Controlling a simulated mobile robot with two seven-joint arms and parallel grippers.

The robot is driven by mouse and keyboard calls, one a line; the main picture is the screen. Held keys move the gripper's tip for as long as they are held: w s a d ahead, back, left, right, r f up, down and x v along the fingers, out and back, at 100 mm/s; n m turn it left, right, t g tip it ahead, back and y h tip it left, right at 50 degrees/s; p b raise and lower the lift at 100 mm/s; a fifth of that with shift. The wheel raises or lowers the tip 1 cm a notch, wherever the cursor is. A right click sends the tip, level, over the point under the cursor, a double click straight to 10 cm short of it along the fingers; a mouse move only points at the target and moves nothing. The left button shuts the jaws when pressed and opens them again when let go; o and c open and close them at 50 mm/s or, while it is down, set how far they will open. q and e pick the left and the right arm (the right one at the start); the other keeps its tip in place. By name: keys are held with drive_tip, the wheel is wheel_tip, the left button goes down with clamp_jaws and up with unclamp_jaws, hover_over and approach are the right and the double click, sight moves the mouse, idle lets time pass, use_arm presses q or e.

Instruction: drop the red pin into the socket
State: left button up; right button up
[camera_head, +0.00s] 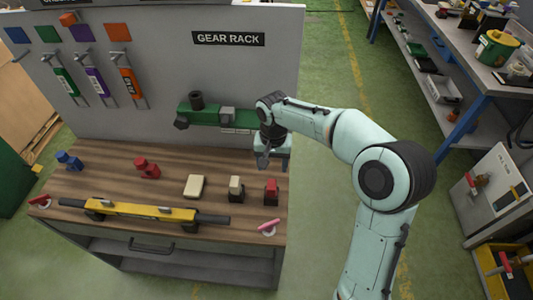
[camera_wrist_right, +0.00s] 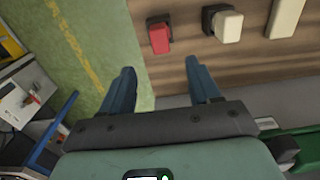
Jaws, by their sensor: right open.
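A red block-like piece (camera_head: 271,188) stands near the right end of the wooden bench top, with a dark part at it; it also shows in the right wrist view (camera_wrist_right: 160,38). Another red piece (camera_head: 147,168) stands further left. I cannot tell for certain which is the pin. No socket is clearly identifiable. My right gripper (camera_head: 263,160) is above the bench's back right, behind the nearer red piece. In the wrist view its open, empty fingers (camera_wrist_right: 160,68) point towards that red piece, apart from it. My left gripper is not in view.
A cream piece (camera_head: 236,185) and a cream block (camera_head: 194,187) stand left of the right-hand red piece. A yellow bar (camera_head: 140,209) lies along the front. A green arm (camera_head: 210,115) projects before the grey panel (camera_head: 260,70). A pink handle (camera_head: 269,225) lies at the front right.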

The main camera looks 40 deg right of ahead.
sight(271, 184)
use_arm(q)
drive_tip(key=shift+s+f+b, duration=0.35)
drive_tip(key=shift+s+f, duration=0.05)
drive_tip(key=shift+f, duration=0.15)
use_arm(e)
wheel_tip(271, 184, down, 12)
drive_tip(key=shift+f, duration=0.2)
clamp_jaws()
drive_tip(key=shift+r, duration=0.1)
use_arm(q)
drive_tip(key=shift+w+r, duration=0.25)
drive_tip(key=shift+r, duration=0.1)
use_arm(e)
drive_tip(key=shift+r, duration=0.65)
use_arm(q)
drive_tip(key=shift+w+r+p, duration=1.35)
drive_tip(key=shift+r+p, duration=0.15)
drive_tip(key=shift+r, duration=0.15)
use_arm(e)
drive_tip(key=shift+r, duration=3)
drive_tip(key=shift+r, duration=0.1)
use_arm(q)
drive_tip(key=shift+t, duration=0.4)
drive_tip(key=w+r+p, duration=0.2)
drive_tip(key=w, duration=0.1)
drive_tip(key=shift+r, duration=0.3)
use_arm(e)
wheel_tip(271, 184, up, 5)
drive_tip(key=shift+f, duration=0.1)
